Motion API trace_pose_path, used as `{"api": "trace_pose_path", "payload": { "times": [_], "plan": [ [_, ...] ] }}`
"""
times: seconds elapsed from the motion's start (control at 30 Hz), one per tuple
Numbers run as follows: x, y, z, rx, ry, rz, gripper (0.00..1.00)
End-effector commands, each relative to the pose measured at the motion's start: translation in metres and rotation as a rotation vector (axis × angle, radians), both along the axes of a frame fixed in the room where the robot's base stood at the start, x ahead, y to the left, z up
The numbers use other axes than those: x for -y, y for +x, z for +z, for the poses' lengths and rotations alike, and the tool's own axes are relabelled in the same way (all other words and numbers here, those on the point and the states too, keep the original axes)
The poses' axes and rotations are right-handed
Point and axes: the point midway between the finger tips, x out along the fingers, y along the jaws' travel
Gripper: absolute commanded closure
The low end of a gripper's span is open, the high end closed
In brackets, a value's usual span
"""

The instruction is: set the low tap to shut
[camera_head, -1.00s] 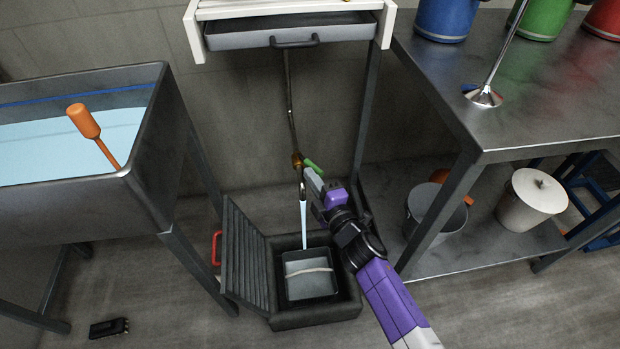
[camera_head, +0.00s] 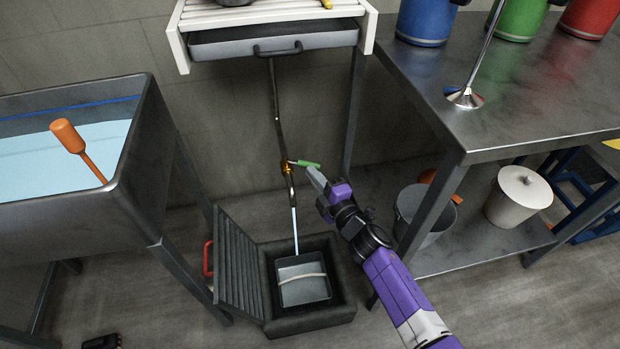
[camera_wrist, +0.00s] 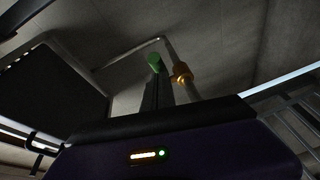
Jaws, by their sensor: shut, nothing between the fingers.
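The low tap (camera_head: 286,168) is a brass body on a thin pipe against the wall, with a green lever (camera_head: 304,163) pointing to the right, roughly level. A thin stream of water (camera_head: 295,229) runs from its spout into a grey bin below. My gripper (camera_head: 316,180) is shut and empty, just below and right of the lever's end; whether it touches the lever I cannot tell. In the wrist view the green lever end (camera_wrist: 154,62) shows just beyond the fingertips, with the brass tap (camera_wrist: 181,74) to its right.
The grey bin (camera_head: 304,288) sits in a dark floor pit with an open slatted lid (camera_head: 238,262). A water tank (camera_head: 70,215) stands left. A metal bench (camera_head: 540,118) stands right, with buckets on its lower shelf. A drawer (camera_head: 270,42) hangs above the tap.

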Motion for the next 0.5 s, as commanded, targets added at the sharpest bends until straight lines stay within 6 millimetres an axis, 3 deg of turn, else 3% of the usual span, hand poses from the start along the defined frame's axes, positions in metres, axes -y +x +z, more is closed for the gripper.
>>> {"api": "trace_pose_path", "payload": {
  "times": [0.5],
  "plan": [
    [0.0036, 0.0059, 0.0002, 0.000, 0.000, -0.001, 1.00]
  ]
}}
